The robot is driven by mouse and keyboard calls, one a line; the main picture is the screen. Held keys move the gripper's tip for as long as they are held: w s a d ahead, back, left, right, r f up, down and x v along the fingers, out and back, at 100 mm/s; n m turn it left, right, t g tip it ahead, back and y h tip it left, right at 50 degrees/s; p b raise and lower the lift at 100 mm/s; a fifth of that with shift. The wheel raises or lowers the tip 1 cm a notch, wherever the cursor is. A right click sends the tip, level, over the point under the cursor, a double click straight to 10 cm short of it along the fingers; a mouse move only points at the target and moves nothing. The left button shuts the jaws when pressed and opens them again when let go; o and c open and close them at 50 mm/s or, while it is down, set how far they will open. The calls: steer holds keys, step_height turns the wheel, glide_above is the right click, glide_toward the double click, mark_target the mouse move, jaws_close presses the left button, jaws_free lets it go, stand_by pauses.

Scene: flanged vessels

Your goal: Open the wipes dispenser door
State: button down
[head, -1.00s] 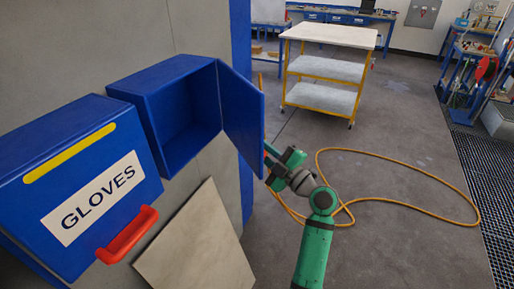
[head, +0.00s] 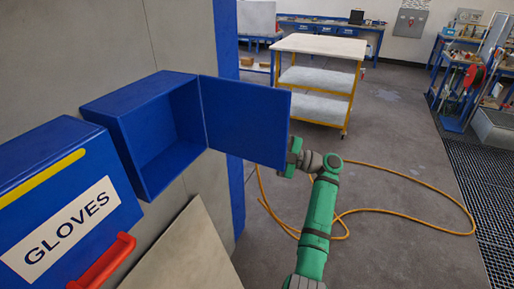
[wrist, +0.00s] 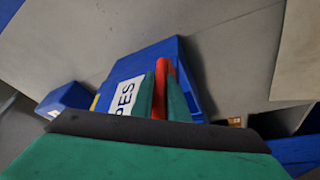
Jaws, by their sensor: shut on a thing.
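The wipes dispenser (head: 165,150) is an open-fronted blue box on the wall, and its inside looks empty. Its blue door (head: 245,120) stands wide open, hinged at the box's right edge, with its inner face towards the head camera. In the wrist view the door's outer face (wrist: 187,58) shows a white label (wrist: 125,95) ending in "PES" and a red handle (wrist: 161,72). My gripper (head: 292,158) is at the door's free edge, partly hidden behind it. In the wrist view my gripper's green fingers (wrist: 162,90) are shut on the red handle, one on each side.
A blue gloves dispenser (head: 50,185) with a red handle (head: 102,262) is at the left. A pale panel (head: 185,255) leans below. An orange hose (head: 400,232) loops over the floor to the right of my arm. A yellow-framed cart (head: 318,80) stands behind, with open floor around it.

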steer(key=shift+w+a, duration=0.15)
steer(key=shift+w, duration=0.1)
steer(key=shift+a+g, duration=0.1)
steer(key=shift+g, duration=0.2)
steer(key=c, duration=1.7)
jaws_free()
steer(key=shift+f, duration=0.1)
steer(key=shift+d, duration=0.2)
steer(key=shift+d, duration=0.2)
steer(key=v, duration=1)
steer(key=shift+s+d, duration=0.1)
steer(key=shift+d, duration=0.2)
